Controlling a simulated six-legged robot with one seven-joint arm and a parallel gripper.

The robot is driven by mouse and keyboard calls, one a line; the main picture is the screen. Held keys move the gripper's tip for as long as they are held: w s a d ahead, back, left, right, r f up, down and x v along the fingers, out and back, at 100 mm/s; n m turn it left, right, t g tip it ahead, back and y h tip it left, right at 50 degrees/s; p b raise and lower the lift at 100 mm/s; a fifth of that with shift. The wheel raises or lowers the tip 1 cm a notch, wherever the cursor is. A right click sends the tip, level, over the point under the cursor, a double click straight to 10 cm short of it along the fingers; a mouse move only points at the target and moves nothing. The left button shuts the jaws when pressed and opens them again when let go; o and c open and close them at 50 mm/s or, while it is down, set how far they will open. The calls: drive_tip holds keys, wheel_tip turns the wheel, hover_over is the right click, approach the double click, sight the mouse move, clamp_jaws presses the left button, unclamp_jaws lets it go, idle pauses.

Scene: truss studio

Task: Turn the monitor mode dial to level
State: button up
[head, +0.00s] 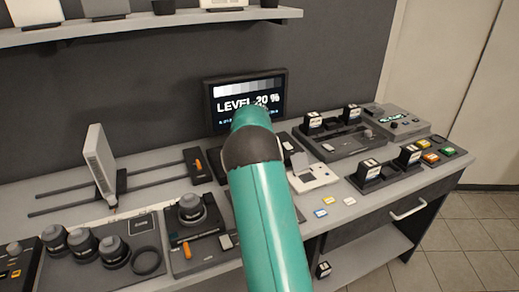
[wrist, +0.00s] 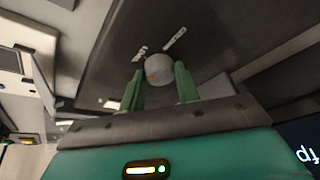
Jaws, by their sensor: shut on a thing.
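The monitor (head: 278,85) stands at the back of the bench in the head view. Its screen shows a grey step bar and "LEVEL 20 %", with the lower part covered by my arm. In the wrist view the mode dial (wrist: 158,66) is a round grey knob with a small orange mark on its face. Two white labels (wrist: 175,39) sit beside it on the dark panel. My gripper (wrist: 158,84) has its two green fingers on either side of the dial, shut on it. In the head view the dial and fingers are hidden behind my arm.
Left of my arm are a white upright panel on rails (head: 100,160) and several dark lenses (head: 115,250). To the right are a switcher deck (head: 345,143), a white box (head: 313,174) and colored buttons (head: 430,158). A shelf (head: 150,24) hangs above.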

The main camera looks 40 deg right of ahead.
drive_tip(key=shift+w+a+m+g+h, duration=0.1)
drive_tip(key=shift+m+g+h, duration=0.2)
drive_tip(key=shift+m, duration=0.7)
drive_tip(key=shift+w+m+g+h, duration=0.1)
drive_tip(key=shift+m+g, duration=0.3)
drive_tip(key=shift+m, duration=0.6)
drive_tip(key=shift+s, duration=0.1)
drive_tip(key=o, duration=1)
drive_tip(key=v, duration=1.4)
